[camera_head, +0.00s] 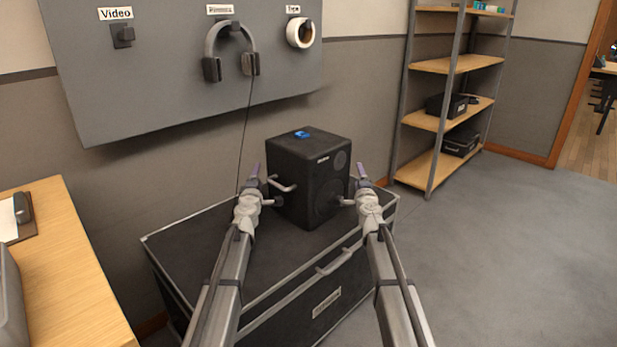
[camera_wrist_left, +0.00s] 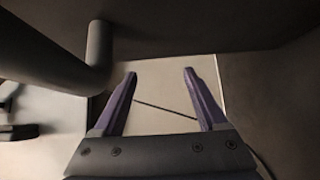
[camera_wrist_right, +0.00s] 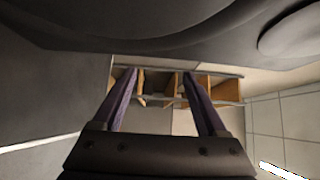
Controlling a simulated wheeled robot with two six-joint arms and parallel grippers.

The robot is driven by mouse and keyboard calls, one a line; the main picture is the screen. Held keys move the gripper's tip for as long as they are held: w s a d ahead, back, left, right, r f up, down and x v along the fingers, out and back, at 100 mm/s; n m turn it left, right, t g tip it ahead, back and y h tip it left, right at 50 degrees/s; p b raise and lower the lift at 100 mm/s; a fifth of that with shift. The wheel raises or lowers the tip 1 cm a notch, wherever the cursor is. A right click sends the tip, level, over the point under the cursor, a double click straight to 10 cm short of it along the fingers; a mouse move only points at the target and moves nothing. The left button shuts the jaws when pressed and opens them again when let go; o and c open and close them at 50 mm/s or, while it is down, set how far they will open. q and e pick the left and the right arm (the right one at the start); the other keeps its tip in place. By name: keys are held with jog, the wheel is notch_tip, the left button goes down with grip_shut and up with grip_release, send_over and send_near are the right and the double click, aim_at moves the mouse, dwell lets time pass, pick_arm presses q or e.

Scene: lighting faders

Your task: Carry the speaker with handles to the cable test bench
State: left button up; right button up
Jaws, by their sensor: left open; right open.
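The black speaker (camera_head: 311,170) stands upright on a black flight case (camera_head: 200,245) by the wall. A grey bar handle (camera_head: 284,186) shows on its left side; the right side's handle is hidden. My left gripper (camera_head: 256,176) is open at the speaker's left side, beside that handle. In the left wrist view the handle (camera_wrist_left: 98,50) lies just ahead and left of the open fingers (camera_wrist_left: 160,85), with nothing between them. My right gripper (camera_head: 362,178) is open at the speaker's right side. In the right wrist view its fingers (camera_wrist_right: 160,85) are empty below the speaker's dark face (camera_wrist_right: 150,30).
A small blue item (camera_head: 301,134) sits on the speaker. A grey wall panel (camera_head: 165,75) holds headphones (camera_head: 219,66) and a tape roll (camera_head: 300,33); a cable hangs behind the case. A wooden desk (camera_head: 60,270) is at left, shelves (camera_head: 455,65) at back right. Open floor (camera_head: 510,250) lies right.

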pick_arm(q)
jog(key=shift+s+d, duration=0.15)
jog(key=shift+d, duration=0.6)
pick_arm(e)
jog(key=shift+s+a, duration=0.15)
jog(key=shift+a, duration=0.6)
